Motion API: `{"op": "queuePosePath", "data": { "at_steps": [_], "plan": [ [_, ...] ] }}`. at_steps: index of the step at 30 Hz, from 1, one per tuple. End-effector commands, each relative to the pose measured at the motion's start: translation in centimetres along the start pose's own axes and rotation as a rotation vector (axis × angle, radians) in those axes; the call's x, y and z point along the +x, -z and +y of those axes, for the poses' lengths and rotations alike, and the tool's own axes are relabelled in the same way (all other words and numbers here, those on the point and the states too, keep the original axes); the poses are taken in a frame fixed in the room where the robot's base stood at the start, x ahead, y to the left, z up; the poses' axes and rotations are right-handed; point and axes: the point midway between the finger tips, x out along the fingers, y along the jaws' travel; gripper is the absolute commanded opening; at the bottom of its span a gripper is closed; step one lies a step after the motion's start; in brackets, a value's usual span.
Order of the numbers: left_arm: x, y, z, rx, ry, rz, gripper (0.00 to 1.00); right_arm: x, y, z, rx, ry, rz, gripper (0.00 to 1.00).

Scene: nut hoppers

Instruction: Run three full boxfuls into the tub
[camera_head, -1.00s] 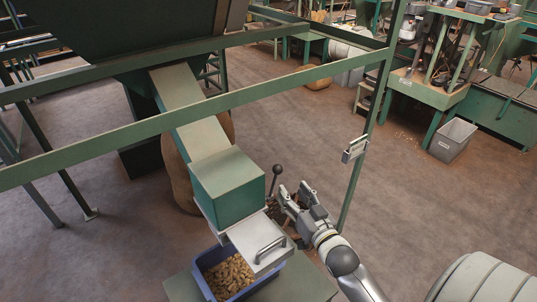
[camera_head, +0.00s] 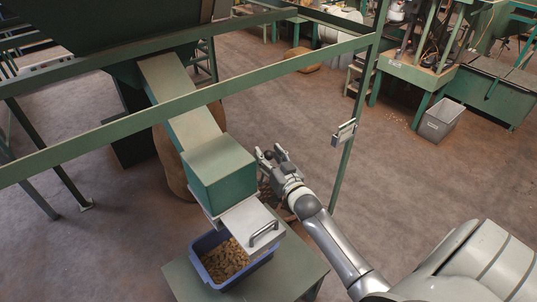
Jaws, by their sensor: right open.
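A green metal box (camera_head: 221,172) sits at the lower end of the sloping chute (camera_head: 184,108). A white plate with a bar handle (camera_head: 244,219) sticks out from under the box, partly above the blue tub (camera_head: 204,267). The tub holds many brown nuts (camera_head: 225,260) and stands on a green table. My right gripper (camera_head: 269,154) is open just right of the box, at the dark knob of a lever. The fingers seem to be around or beside the knob; the lever's rod is mostly hidden. My left gripper is out of view.
A green frame rail (camera_head: 110,134) crosses in front of the chute, and a green post (camera_head: 357,115) stands right of my gripper. A brown sack (camera_head: 172,170) is behind the chute. A grey bin (camera_head: 440,120) stands far right. The tabletop (camera_head: 292,262) right of the tub is bare.

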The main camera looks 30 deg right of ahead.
Motion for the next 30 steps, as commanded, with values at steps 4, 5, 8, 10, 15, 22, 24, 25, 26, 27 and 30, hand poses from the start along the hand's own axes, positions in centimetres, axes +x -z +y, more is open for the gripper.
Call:
{"op": "queuePosePath", "data": {
  "at_steps": [4, 5, 8, 10, 15, 22, 24, 25, 26, 27, 30],
  "plan": [
    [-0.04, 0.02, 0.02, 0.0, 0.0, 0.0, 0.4, 0.21, -0.01, -0.01, 0.0, 0.0, 0.0, 0.51],
    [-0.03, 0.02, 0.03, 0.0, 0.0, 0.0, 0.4, 0.21, -0.02, -0.02, 0.0, 0.001, 0.0, 0.51],
    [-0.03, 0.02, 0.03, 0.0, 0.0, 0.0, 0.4, 0.2, -0.02, -0.02, 0.0, 0.001, 0.0, 0.51],
    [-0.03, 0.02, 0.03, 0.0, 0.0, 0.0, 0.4, 0.19, -0.02, -0.02, 0.0, 0.001, 0.0, 0.47],
    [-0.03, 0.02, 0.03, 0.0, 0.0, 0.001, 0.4, 0.18, -0.02, -0.02, 0.0, 0.001, 0.0, 0.25],
    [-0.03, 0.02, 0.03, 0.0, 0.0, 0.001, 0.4, 0.18, -0.02, -0.02, 0.001, 0.0, 0.0, 0.0],
    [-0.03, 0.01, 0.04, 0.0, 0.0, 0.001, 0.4, 0.18, -0.02, -0.03, 0.001, 0.001, 0.0, 0.0],
    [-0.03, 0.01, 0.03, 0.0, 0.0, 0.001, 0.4, 0.18, -0.03, -0.02, 0.001, 0.0, 0.0, 0.0],
    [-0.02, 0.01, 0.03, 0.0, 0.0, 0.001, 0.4, 0.17, -0.04, -0.02, 0.001, 0.0, 0.0, 0.0],
    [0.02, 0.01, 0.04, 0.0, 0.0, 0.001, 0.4, 0.16, -0.06, -0.02, 0.001, 0.001, 0.001, 0.0],
    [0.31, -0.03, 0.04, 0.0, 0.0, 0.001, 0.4, 0.04, -0.22, 0.04, 0.003, 0.002, 0.007, 0.0]
  ]
}}
